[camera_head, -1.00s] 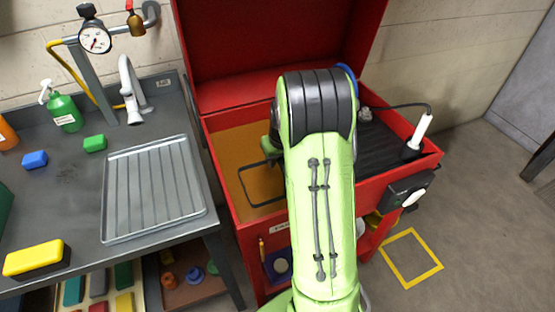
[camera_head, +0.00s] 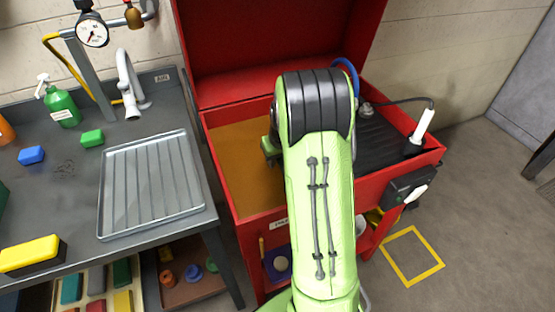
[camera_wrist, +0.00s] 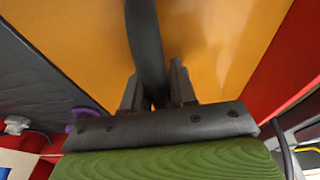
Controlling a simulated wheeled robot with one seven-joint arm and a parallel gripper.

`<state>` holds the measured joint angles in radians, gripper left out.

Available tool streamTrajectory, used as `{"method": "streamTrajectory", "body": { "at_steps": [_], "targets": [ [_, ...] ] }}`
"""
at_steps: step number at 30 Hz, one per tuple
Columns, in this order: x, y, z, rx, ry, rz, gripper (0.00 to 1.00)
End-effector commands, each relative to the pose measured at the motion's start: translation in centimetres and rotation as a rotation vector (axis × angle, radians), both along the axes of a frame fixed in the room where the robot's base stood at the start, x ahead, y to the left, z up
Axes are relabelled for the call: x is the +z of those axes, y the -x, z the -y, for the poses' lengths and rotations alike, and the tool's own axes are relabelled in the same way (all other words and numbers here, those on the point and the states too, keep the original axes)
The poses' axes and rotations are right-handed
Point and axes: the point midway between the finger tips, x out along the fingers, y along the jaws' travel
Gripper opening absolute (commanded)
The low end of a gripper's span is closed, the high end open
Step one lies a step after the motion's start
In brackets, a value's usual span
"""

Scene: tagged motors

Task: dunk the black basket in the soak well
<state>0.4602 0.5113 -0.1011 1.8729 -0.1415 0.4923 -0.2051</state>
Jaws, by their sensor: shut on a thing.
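The soak well (camera_head: 245,165) is the left part of the red washer tub, filled with opaque amber liquid. The wrist view shows my gripper (camera_wrist: 157,88) shut on the black handle of the black basket (camera_wrist: 147,42). The handle runs from between the fingers to the amber surface (camera_wrist: 85,30). The basket's body and rim do not show in either current view; the amber liquid fills the picture around the handle.
The red tub's raised lid (camera_head: 275,45) stands behind. A black ribbed drain shelf (camera_head: 385,140) lies right of my arm, with a white-handled brush (camera_head: 421,127) at its right end. A grey bench with a ridged tray (camera_head: 152,185) stands at the left.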

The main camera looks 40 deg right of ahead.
Motion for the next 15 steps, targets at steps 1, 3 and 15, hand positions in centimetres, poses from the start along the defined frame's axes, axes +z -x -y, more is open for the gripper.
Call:
{"method": "streamTrajectory", "body": {
  "at_steps": [1,3,15],
  "targets": [
    [0.8,-0.1,0.0,0.001,0.003,0.005,0.00],
    [1.3,-0.1,0.0,0.001,0.003,0.005,0.00],
    [1.1,-0.1,0.0,0.000,0.002,0.004,0.00]
  ]
}}
